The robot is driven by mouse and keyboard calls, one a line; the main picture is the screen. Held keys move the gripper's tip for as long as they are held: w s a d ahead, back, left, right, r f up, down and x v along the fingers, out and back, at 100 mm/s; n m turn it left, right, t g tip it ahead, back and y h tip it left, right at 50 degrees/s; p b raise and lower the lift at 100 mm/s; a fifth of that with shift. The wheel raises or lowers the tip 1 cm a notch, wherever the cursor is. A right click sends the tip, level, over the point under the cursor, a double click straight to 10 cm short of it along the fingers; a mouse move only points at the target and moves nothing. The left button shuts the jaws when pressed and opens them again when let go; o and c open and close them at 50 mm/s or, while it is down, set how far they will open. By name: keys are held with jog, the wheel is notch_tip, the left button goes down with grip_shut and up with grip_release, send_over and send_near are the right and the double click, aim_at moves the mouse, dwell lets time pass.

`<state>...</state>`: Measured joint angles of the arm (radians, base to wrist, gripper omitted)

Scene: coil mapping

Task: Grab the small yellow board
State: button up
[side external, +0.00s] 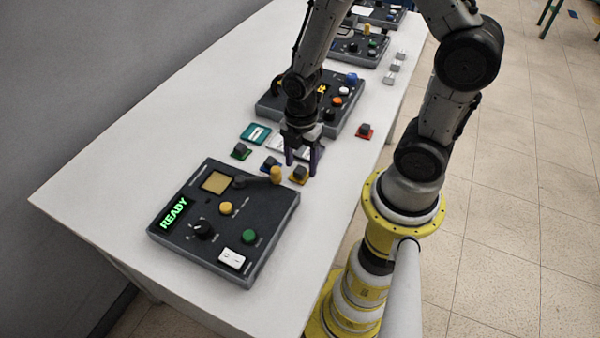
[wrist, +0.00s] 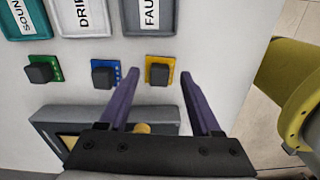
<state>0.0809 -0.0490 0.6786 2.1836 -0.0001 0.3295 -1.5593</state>
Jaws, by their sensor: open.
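The small yellow board (wrist: 159,70) lies flat on the white table, with a dark block on top of it. In the wrist view it sits between the tips of my gripper (wrist: 158,78), a little nearer the middle than either finger. In the side external view the yellow board (side external: 299,177) is partly hidden by my gripper (side external: 301,167), which hangs over it with fingers pointing down. My gripper is open, with nothing held. I cannot tell the exact height of the fingertips above the table.
A blue board (wrist: 104,73) and a green board (wrist: 42,68) lie left of the yellow one. A red board (side external: 364,131) lies apart to the right. A control panel (side external: 268,235) reading READY is close by, and another panel (side external: 350,118) stands behind. Labelled cards (wrist: 150,16) lie beyond the boards.

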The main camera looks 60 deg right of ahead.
jog(key=shift+f, duration=0.55)
grip_shut()
jog(key=shift+r, duration=0.15)
